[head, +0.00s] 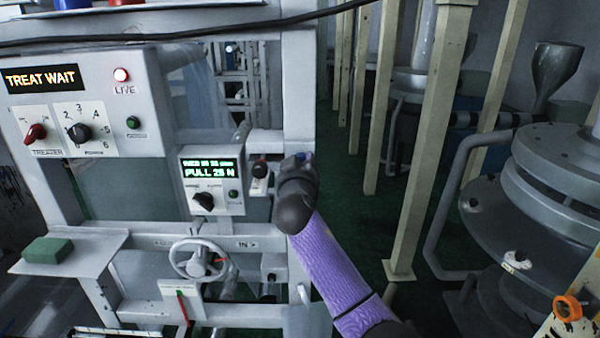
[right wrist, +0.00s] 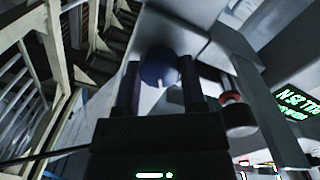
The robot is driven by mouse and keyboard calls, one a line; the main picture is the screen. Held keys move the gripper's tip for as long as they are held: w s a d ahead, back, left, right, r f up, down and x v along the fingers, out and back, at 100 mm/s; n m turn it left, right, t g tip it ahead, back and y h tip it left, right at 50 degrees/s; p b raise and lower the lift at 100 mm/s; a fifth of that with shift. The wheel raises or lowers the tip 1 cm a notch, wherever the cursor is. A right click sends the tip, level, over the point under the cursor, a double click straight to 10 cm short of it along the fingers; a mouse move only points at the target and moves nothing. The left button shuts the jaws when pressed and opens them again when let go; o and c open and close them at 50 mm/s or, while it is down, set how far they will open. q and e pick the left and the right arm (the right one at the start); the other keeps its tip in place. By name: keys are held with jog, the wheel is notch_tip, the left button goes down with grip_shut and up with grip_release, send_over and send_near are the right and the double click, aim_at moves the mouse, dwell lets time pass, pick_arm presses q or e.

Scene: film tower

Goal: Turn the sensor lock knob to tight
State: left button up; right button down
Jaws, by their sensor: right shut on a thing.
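The sensor lock knob, a dark blue round knob (right wrist: 159,68) with a pale mark on its face, sits between the two black fingers of my right gripper (right wrist: 160,78) in the right wrist view. The fingers are shut on its sides. In the head view my right gripper (head: 297,163) is at the upright of the machine frame, right of the display box. Only a small bit of blue (head: 304,156) shows there; the arm hides the rest. I cannot read tight or loose markings. My left gripper is not in view.
A black knob with a red ring (head: 260,170) is just left of my right gripper. The display box (head: 211,182) reads PULL 25 N. Below are a handwheel (head: 198,259) and a green block on a shelf (head: 48,250). Cream posts (head: 430,140) stand to the right.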

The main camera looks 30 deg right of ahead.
jog(key=shift+d+m+y+b, duration=0.1)
jog(key=shift+m+y+b, duration=0.3)
jog(key=shift+m+b, duration=4.5)
jog(key=m+p, duration=0.4)
jog(key=m, duration=0.1)
jog(key=shift+p, duration=0.35)
jog(key=shift+c, duration=0.9)
grip_release()
